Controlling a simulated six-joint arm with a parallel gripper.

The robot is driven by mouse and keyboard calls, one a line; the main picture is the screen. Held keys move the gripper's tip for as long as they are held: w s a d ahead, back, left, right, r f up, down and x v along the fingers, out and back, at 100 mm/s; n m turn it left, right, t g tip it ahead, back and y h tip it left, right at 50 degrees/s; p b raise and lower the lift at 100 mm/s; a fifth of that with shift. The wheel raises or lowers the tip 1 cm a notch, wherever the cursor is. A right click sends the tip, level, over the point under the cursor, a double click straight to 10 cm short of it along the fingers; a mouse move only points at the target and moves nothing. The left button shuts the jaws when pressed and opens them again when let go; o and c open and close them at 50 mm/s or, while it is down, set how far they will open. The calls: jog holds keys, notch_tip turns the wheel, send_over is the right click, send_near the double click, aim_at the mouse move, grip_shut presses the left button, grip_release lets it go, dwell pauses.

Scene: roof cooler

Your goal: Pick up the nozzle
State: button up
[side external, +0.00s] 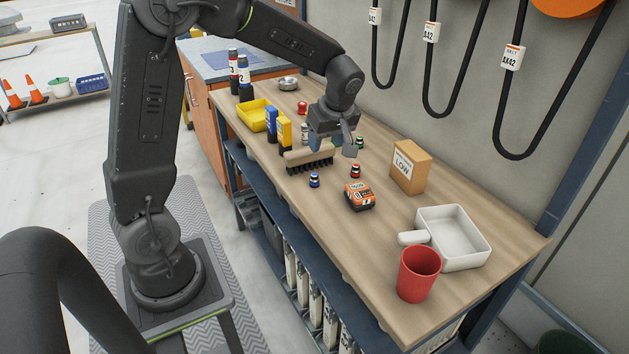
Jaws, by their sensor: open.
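Several small dark fittings with coloured bands stand on the wooden bench: a blue one (314,180), a red one (355,171) and a green one (359,142). Any of them could be the nozzle; I cannot tell which. My gripper (334,149) is open, pointing down over the bench, close to the brush (308,160) in the picture. The blue and red fittings lie nearer the camera than my gripper, and the green one is just right of it. I see nothing held between the fingers, and part of the area behind them is hidden.
An orange and black box (360,197), a cardboard box (410,167), a white tray (452,237) and a red cup (418,274) stand toward the near end. Blue and yellow bottles (284,131) and a yellow bin (252,115) stand left. Belts hang on the wall behind.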

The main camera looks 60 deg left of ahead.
notch_tip(320, 180, down, 3)
jog(key=w+a+n, duration=0.1)
jog(key=a+n, duration=0.1)
send_over(314, 174)
jog(key=d, duration=0.2)
notch_tip(314, 174, down, 6)
jog(key=shift+w+d+f, duration=0.1)
jog(key=shift+f, duration=0.05)
jog(key=shift+x, duration=3.05)
jog(key=c, duration=0.9)
jog(key=shift+c, duration=0.2)
